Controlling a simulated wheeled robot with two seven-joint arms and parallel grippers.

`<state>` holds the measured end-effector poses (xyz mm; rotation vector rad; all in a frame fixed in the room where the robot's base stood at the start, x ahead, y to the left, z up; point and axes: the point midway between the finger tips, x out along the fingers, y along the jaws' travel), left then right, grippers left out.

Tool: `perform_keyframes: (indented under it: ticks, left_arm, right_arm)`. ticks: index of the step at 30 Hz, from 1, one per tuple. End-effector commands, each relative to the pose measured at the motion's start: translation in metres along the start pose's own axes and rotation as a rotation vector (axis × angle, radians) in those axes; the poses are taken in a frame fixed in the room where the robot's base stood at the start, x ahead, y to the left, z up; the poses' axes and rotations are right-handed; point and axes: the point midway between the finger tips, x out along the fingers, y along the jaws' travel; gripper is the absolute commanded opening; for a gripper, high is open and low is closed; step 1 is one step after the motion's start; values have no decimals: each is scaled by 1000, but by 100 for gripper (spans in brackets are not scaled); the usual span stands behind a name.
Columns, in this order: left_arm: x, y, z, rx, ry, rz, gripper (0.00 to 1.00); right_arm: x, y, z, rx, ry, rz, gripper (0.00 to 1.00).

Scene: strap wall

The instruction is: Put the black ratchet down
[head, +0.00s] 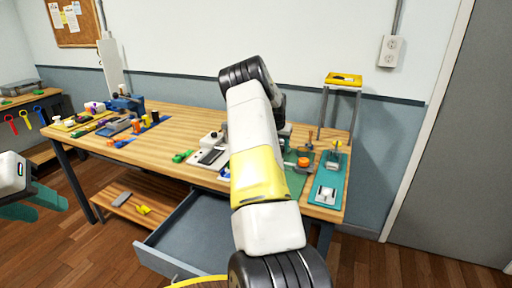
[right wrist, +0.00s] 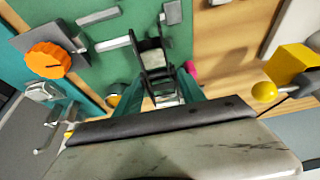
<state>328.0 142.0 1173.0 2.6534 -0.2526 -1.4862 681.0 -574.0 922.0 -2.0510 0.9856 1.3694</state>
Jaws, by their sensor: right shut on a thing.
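The black ratchet (right wrist: 153,58) shows in the right wrist view, dark-framed with a pale metal middle. My right gripper (right wrist: 160,92) is shut on it, with one teal finger on either side. It is over the green mat (right wrist: 112,40) on the workbench; I cannot tell whether it touches the mat. In the head view my right arm hides the right gripper and the ratchet. My left gripper (head: 36,204) is at the left edge of the head view, its teal fingers apart and empty, away from the bench.
The wooden workbench (head: 180,120) holds several tools and parts. An orange knob (right wrist: 48,60) on a grey block, grey bars (right wrist: 98,16) and a yellow block (right wrist: 290,64) lie around the ratchet. An open drawer (head: 190,235) juts out below the bench front.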

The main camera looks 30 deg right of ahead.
Motion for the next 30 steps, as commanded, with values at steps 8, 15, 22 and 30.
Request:
perform_keyframes:
  ticks: [8,15,22,30]
  left_arm:
    - [0,0,0,0,0,0,36]
    - [0,0,0,0,0,0,36]
    - [0,0,0,0,0,0,36]
    - [0,0,0,0,0,0,36]
  right_arm:
    - [24,0,10,0,1,-1,0]
    - [26,0,10,0,1,0,0]
    - [26,0,11,0,0,0,56]
    - [18,-1,10,0,0,-1,56]
